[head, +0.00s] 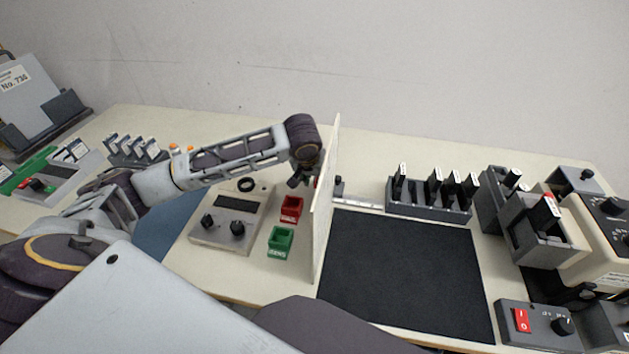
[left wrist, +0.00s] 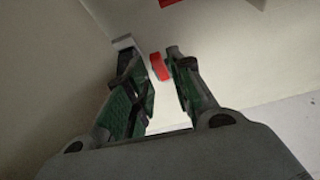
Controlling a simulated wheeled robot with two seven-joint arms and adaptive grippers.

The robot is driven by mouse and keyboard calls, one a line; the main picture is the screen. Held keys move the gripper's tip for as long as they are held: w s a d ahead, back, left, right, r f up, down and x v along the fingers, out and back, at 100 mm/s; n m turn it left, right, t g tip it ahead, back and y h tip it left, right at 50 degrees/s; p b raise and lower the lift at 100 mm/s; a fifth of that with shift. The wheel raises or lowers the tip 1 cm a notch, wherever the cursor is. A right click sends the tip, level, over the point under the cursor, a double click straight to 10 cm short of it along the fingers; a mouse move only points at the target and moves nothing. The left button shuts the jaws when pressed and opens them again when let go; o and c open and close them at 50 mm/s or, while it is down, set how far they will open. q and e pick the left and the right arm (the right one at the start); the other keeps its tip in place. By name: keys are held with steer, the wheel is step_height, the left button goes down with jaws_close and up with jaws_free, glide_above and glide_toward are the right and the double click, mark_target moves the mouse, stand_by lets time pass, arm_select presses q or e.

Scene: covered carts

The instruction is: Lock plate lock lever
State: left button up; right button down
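A thin upright white plate (head: 327,205) stands across the table at mid-picture, seen nearly edge-on in the head view. My left gripper (head: 299,180) is at the left face of this plate, towards its back end. In the left wrist view its two fingers (left wrist: 162,92) are apart, with a small red lever-like piece (left wrist: 159,67) in the gap near the fingertips. I cannot tell whether either finger touches it. Part of a second red thing (left wrist: 185,2) is cut off at the top edge. My right gripper is not in view.
Left of the plate are a grey control box (head: 228,222), a red bin (head: 291,208) and a green bin (head: 281,241). Right of it are a bare black mat (head: 405,270), a slotted rack (head: 430,209) and a switch box (head: 540,326) near the front edge.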

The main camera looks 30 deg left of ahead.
arm_select(q)
steer(key=v, duration=0.9)
steer(key=shift+s, duration=0.25)
steer(key=shift+d+f, duration=0.1)
steer(key=shift+f, duration=0.1)
